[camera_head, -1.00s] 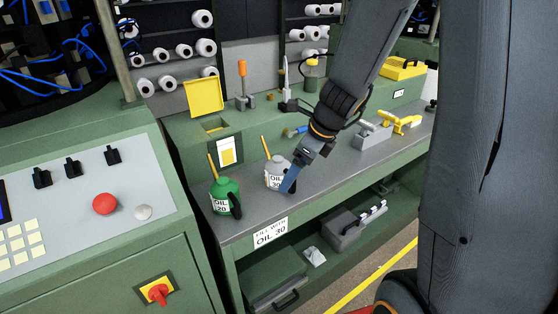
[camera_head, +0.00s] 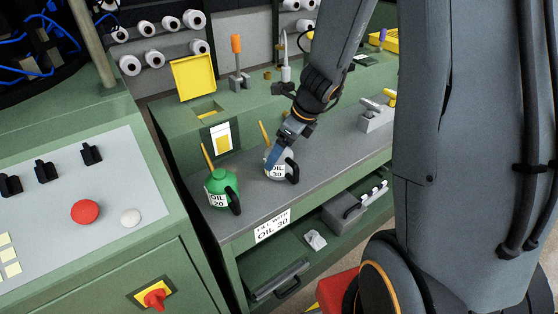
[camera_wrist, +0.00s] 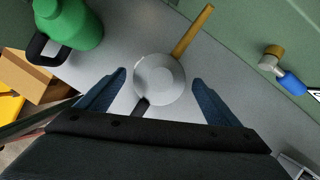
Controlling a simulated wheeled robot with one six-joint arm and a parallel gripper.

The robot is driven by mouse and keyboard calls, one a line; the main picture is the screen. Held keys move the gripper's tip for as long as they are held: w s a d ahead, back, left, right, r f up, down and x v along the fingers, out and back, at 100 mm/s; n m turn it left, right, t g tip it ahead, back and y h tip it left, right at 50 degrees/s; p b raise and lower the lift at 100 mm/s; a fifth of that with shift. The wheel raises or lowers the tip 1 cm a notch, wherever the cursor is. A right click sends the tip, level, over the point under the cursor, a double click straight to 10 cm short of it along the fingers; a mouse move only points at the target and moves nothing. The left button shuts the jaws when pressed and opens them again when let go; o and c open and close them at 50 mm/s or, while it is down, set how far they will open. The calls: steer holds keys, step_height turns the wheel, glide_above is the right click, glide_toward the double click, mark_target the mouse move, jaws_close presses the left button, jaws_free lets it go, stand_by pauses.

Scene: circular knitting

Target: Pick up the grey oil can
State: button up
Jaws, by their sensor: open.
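The grey oil can (camera_head: 279,170) stands upright on the grey bench top, with a label "OIL 30", a yellow spout and a black handle on its right. In the wrist view its round top (camera_wrist: 160,79) shows between and just ahead of my finger tips, with its yellow spout (camera_wrist: 193,32) pointing up and right. My gripper (camera_head: 275,153) is open above the can; its blue fingers (camera_wrist: 160,78) lie on either side of it. In the head view a finger hides part of the can. I cannot tell whether the fingers touch it.
A green "OIL 20" can (camera_head: 221,189) stands close to the left on the bench; it also shows in the wrist view (camera_wrist: 70,22). Behind is a green cabinet with an open yellow lid (camera_head: 194,77). A grey clamp (camera_head: 374,117) sits at right. The bench front has a "FILL WITH OIL 30" sign (camera_head: 272,226).

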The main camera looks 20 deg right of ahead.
steer(key=shift+x, duration=1.25)
steer(key=shift+a+r, duration=0.1)
steer(key=c, duration=1.4)
